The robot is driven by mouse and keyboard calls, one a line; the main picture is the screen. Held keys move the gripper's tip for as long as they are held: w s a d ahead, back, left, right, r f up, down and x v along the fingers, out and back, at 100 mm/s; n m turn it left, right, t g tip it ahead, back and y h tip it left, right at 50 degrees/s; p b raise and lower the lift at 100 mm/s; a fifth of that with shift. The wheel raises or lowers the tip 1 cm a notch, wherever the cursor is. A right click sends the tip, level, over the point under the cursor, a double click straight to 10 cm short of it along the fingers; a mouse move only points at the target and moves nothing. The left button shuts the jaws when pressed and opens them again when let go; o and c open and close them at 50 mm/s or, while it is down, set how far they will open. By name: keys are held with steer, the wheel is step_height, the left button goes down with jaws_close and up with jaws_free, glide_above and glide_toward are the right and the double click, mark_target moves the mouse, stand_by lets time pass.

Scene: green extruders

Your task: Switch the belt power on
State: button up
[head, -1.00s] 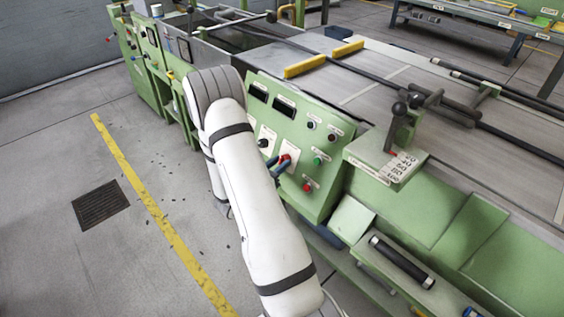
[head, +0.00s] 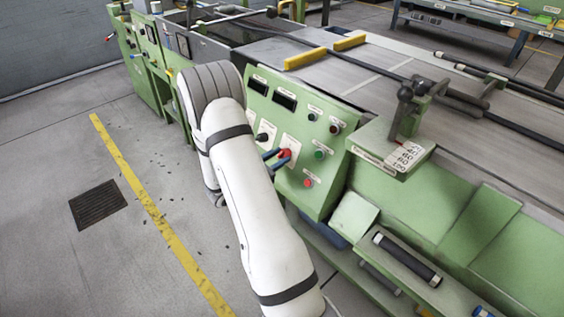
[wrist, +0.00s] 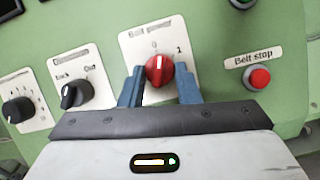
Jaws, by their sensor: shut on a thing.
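The red belt power knob (wrist: 159,70) sits on a white plate (wrist: 136,42) marked 0 and 1 in the wrist view. A pale mark on the knob points up, close to the 0; the 1 is to its right. My gripper (wrist: 160,77) has its two blue fingers at the knob's left and right sides and is shut on it. In the head view the red knob (head: 285,154) is on the sloping green panel (head: 315,198), with my gripper (head: 278,158) at it. My white arm hides part of the panel's left side.
A red belt stop button (wrist: 259,78) is right of the knob. A black Back/Out knob (wrist: 71,95) is to its left. In the head view, a green button (head: 320,154) and a lever block (head: 385,145) stand to the right. The floor at left is open.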

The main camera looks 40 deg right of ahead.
steer(key=shift+w+r+m+g+y+b, duration=0.1)
steer(key=shift+w+m+g+y+b, duration=0.1)
steer(key=shift+m+g+b, duration=1)
steer(key=shift+w+m+g+y+b, duration=0.15)
steer(key=shift+m+b, duration=0.5)
steer(key=shift+m, duration=1.3)
steer(key=shift+w+r+m+g+y+b, duration=0.1)
steer(key=shift+m+g+y+b, duration=0.15)
steer(key=shift+m+g+b, duration=0.95)
steer(key=shift+m+t, duration=0.55)
steer(key=o, duration=1)
steer(key=shift+c, duration=0.2)
steer(key=shift+a, duration=0.1)
steer(key=w+a+p, duration=0.1)
steer(key=a, duration=0.6)
steer(key=shift+w+a+r+p, duration=0.15)
steer(key=shift+a+r+p, duration=0.1)
steer(key=shift+p, duration=0.05)
